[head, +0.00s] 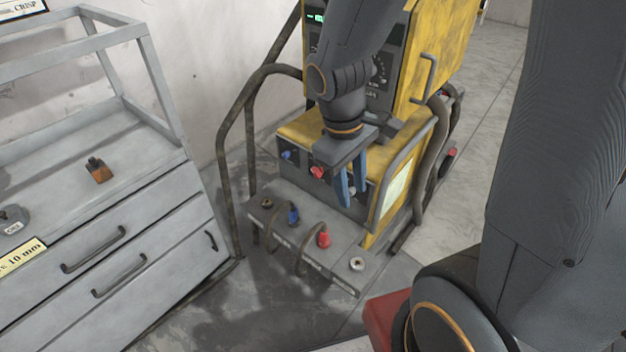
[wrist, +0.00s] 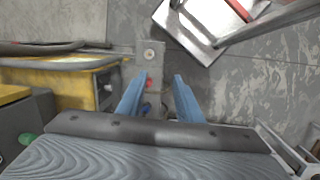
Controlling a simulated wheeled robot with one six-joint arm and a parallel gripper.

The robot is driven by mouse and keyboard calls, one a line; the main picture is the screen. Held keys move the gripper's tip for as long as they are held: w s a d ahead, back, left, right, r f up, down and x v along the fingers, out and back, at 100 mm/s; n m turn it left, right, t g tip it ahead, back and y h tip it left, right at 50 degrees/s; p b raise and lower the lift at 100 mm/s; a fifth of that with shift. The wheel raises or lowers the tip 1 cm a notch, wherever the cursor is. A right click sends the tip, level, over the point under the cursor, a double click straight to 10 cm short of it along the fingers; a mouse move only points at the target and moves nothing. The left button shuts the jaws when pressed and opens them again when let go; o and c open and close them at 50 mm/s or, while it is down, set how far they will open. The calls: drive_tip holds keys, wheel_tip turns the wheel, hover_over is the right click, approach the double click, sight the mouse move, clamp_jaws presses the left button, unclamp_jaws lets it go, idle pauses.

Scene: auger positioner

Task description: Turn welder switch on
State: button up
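The yellow welder (head: 436,55) stands at the centre back in the head view, with a dark control panel (head: 388,62) and a small green display (head: 318,18). My arm hides part of that panel, and I cannot pick out the switch for certain. My gripper (head: 352,197) points down in front of the welder's lower front, its two blue fingers apart with nothing visibly held. In the wrist view my gripper (wrist: 160,76) is also open, above the front shelf. Part of the yellow welder (wrist: 75,88) shows at the left there.
The welder's front shelf (head: 335,278) carries a blue connector (head: 293,214), a red connector (head: 323,239) and a round socket (head: 357,264). Blue (head: 287,155) and red (head: 317,172) plugs sit on the lower front. A grey drawer cabinet (head: 110,235) stands left.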

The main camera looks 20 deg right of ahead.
drive_tip(key=w+d+f+n+h+b, duration=0.2)
drive_tip(key=w+f+n+h+b, duration=0.15)
drive_tip(key=f+n+b, duration=0.45)
drive_tip(key=n+t+h+b, duration=0.7)
drive_tip(key=n+t+b, duration=0.2)
drive_tip(key=n+b, duration=0.95)
approach(315, 173)
drive_tip(key=n+p, duration=0.2)
drive_tip(key=b+x, duration=0.1)
drive_tip(key=x, duration=0.7)
clamp_jaws()
